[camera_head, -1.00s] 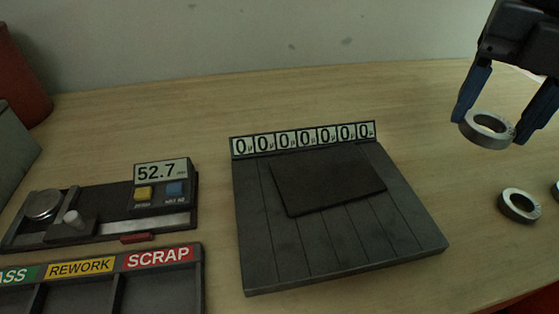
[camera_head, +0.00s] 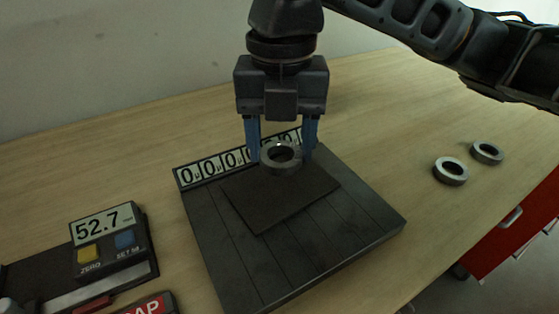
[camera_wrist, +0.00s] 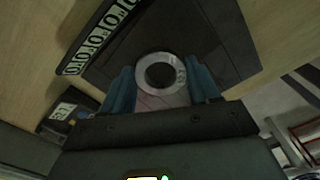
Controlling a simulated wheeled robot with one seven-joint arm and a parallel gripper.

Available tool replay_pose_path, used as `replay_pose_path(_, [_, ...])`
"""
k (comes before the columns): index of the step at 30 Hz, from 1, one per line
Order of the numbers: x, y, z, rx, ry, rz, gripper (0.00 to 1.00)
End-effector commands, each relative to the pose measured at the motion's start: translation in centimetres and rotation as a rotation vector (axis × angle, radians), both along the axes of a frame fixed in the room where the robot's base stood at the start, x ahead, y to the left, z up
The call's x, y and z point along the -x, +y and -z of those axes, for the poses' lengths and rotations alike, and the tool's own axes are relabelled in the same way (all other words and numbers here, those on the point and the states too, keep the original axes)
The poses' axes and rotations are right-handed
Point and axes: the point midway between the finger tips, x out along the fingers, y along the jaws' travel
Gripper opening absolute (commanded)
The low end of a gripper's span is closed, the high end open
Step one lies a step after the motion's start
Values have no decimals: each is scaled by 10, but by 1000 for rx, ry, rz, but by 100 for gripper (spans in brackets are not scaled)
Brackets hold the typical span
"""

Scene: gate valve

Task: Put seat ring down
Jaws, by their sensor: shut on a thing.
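A grey metal seat ring (camera_head: 281,156) is held between the two blue fingers of my gripper (camera_head: 282,148). In the wrist view the ring (camera_wrist: 160,72) shows between the fingertips of my gripper (camera_wrist: 162,84), with its hole facing the camera. The ring is over the back part of a dark square pad (camera_head: 262,213) on a grooved dark plate (camera_head: 338,238). It looks to be a little above the pad, but the exact gap is hard to tell. My gripper points down and hides part of the plate's digit strip (camera_head: 220,165).
Two other rings lie on the wooden table at the right, one nearer (camera_head: 450,171) and one farther (camera_head: 487,153). A gauge with a 52.7 display (camera_head: 103,226) stands at the left, near a SCRAP label (camera_head: 150,306). A red drawer cabinet (camera_head: 515,225) is at the lower right.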

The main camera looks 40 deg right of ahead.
Motion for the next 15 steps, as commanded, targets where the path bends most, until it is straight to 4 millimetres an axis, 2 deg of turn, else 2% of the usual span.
replay_pose_path(9, [0,1,36,0,1,0,23])
replay_pose_path(15, [-1,1,41,1,-1,0,23])
